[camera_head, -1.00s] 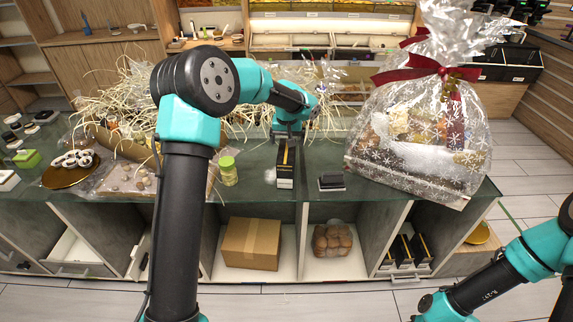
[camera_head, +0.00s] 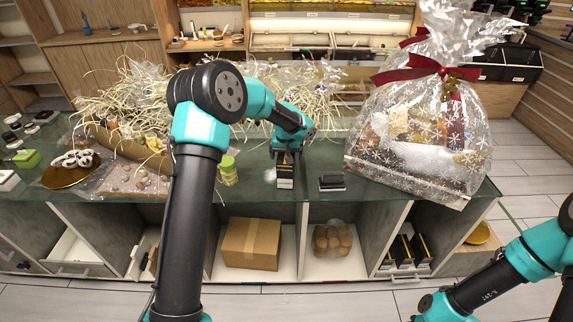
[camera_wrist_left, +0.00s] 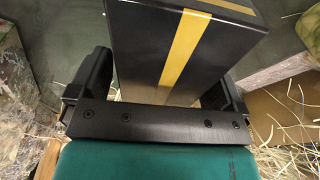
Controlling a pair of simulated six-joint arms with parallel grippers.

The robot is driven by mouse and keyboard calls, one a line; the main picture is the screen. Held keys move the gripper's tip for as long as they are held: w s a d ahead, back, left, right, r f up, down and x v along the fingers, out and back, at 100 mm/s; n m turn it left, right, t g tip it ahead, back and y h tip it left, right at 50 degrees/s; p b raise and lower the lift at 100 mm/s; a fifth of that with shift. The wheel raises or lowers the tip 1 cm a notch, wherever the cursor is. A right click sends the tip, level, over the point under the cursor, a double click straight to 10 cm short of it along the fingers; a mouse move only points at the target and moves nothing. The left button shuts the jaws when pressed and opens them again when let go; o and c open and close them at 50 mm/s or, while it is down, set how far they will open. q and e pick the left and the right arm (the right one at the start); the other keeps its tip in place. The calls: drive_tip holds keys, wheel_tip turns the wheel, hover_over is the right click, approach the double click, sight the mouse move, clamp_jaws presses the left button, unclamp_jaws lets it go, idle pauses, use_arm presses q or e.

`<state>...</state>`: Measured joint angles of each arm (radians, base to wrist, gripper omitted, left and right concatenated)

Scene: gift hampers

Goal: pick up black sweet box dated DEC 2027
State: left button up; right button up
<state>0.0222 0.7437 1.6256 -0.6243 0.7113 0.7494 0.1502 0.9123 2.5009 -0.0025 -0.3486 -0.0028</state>
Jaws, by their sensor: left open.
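A black box with a gold stripe (camera_wrist_left: 175,50) stands upright between the open fingers of my left gripper (camera_wrist_left: 160,95) in the left wrist view. In the head view the box (camera_head: 285,174) stands on the glass counter, its upper part covered by my left gripper (camera_head: 287,150). I see no clear grip on it. More black boxes with gold stripes (camera_head: 411,251) stand in the lower right compartment. No date can be read on any box. My right gripper is out of view; only part of my right arm shows at the lower right.
A dark flat block (camera_head: 331,182) lies right of the box on the counter (camera_head: 310,205). A wrapped hamper with a red bow (camera_head: 425,125) stands further right. A green-lidded jar (camera_head: 228,170) is close on the left. Straw and baskets lie behind.

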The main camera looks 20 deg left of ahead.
use_arm(q)
drive_tip(key=shift+w+f, duration=0.1)
drive_tip(key=shift+f, duration=0.65)
drive_tip(key=shift+c, duration=0.3)
drive_tip(key=c, duration=1.1)
drive_tip(key=shift+r, duration=0.1)
drive_tip(key=shift+c, duration=0.2)
drive_tip(key=shift+r, duration=1.25)
drive_tip(key=s+d+r, duration=0.1)
drive_tip(key=s+d, duration=0.2)
drive_tip(key=s, duration=0.4)
drive_tip(key=s+d+r, duration=0.1)
drive_tip(key=s+d, duration=0.2)
drive_tip(key=s, duration=0.4)
drive_tip(key=shift+s+d+r, duration=0.2)
drive_tip(key=shift+s+d, duration=0.1)
